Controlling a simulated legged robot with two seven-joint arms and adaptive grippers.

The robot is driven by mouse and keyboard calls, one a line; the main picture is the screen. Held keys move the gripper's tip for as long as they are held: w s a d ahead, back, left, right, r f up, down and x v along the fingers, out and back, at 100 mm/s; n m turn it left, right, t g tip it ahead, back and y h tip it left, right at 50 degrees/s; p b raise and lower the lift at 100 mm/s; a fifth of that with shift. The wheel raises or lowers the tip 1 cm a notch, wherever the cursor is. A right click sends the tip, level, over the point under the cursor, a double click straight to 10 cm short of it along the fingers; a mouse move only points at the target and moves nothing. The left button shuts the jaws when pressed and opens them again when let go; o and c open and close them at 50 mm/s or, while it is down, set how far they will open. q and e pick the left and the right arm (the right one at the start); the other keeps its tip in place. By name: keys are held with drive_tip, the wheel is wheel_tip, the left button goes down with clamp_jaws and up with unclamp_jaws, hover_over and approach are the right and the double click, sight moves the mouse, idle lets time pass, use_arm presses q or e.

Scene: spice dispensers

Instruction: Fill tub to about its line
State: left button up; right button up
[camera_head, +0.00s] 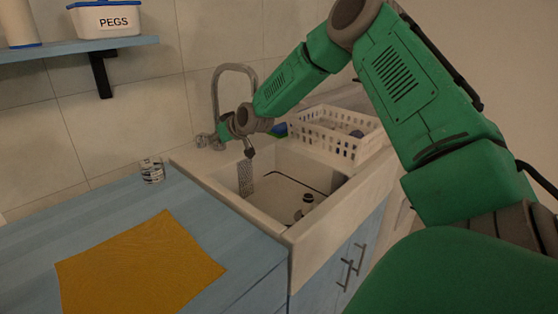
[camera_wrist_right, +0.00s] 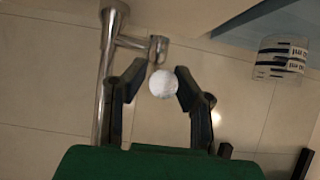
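The pale tub (camera_head: 280,188) appears to be inside the sink, with a thin dark line along its far and right sides; I cannot make out its water level. A speckled stream (camera_head: 245,180) falls below the spout of the curved tap (camera_head: 217,92). My right gripper (camera_head: 218,137) is at the tap's handles, small and partly hidden by my arm in the head view. In the right wrist view, its two fingers (camera_wrist_right: 162,76) stand apart on either side of a round white knob (camera_wrist_right: 163,84); contact is unclear. My left gripper is out of view.
A dark round object (camera_head: 307,198) is in the sink area. A marked clear cup (camera_head: 152,171) and a mustard cloth (camera_head: 140,265) are on the blue counter. A shelf (camera_head: 75,50) holds a PEGS box (camera_head: 104,19).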

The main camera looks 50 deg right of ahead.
drive_tip(key=shift+o, duration=0.3)
drive_tip(key=shift+d+f, duration=0.35)
drive_tip(key=shift+d, duration=0.1)
drive_tip(key=shift+a+r, duration=0.1)
drive_tip(key=shift+a, duration=0.45)
drive_tip(key=shift+c, duration=0.6)
drive_tip(key=shift+w+d+r, duration=0.1)
drive_tip(key=shift+d+r, duration=0.15)
drive_tip(key=shift+d+r+p, duration=0.1)
drive_tip(key=shift+r+p, duration=0.15)
drive_tip(key=shift+p, duration=0.15)
drive_tip(key=shift+o, duration=0.3)
drive_tip(key=shift+w+a+r+p, duration=0.2)
drive_tip(key=shift+r+p, duration=0.25)
drive_tip(key=shift+r, duration=0.35)
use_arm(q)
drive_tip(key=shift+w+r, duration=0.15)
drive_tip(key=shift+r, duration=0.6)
use_arm(e)
drive_tip(key=shift+d, duration=0.1)
